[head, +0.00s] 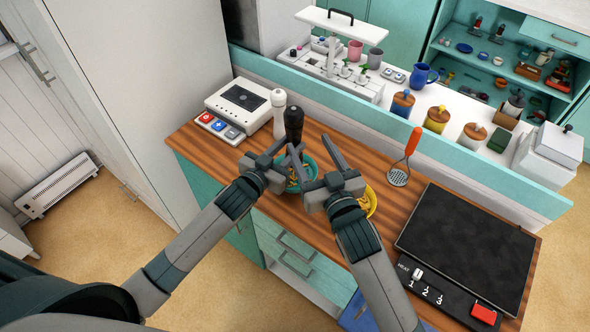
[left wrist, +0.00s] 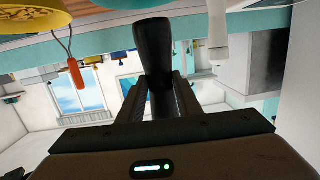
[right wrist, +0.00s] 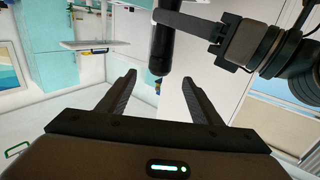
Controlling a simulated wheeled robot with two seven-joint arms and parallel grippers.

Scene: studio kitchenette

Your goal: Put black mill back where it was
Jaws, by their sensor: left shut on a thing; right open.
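The black mill (head: 293,122) is held by my left gripper (head: 284,153), whose fingers are on either side of it. In the left wrist view the mill (left wrist: 153,50) stands between the two fingers. The right wrist view shows part of the dark mill (right wrist: 163,45) beside my left gripper. In the head view it is beside the white mill (head: 279,112) and behind the teal bowl. I cannot tell whether its base touches the counter. My right gripper (head: 314,156) is open and empty, close to the right of the mill, over the teal bowl.
A teal bowl (head: 312,168) with yellow contents is partly hidden under my grippers. A yellow bowl (head: 371,203) sits right of it. Bare counter (head: 345,150) lies between.

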